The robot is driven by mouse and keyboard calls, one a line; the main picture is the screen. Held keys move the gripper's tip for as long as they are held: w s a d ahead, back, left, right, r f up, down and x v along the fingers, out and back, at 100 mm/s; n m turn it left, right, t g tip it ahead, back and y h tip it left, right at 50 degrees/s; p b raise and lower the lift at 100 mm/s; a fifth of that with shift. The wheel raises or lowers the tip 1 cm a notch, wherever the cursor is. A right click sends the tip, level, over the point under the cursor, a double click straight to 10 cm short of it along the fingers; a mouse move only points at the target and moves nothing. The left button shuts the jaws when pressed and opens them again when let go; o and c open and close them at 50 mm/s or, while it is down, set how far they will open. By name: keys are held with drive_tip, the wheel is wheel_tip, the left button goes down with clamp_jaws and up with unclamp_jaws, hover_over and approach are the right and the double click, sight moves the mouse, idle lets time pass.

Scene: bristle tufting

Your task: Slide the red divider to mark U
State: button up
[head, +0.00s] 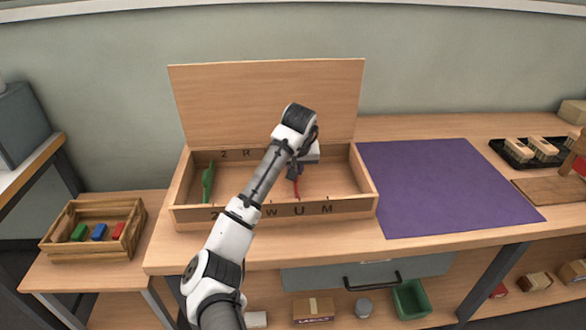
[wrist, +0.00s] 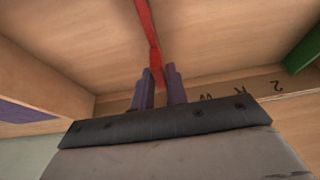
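The red divider (head: 297,188) stands in the open wooden box (head: 340,207), right of the middle, close to being in line with the mark U (head: 297,211) on the front wall. In the wrist view, the red divider (wrist: 146,25) runs down between the fingertips. My gripper (head: 293,173) is inside the box at the divider's far part. Its fingers (wrist: 159,75) are close together with the red divider between them, and they appear shut on it. In the wrist view, the back-wall mark W (wrist: 206,97) shows just right of the fingers; the back U is hidden.
A green divider (head: 208,182) stands at the box's left. The raised lid (head: 230,95) is behind the box. A purple mat (head: 440,185) lies to the right, clear. A crate (head: 75,252) of coloured blocks is at the left. My arm covers part of the front wall.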

drive_tip(key=o, duration=0.4)
drive_tip(key=shift+c, duration=0.2)
drive_tip(key=v, duration=1.3)
drive_tip(key=shift+r, duration=0.35)
drive_tip(key=shift+s, duration=0.1)
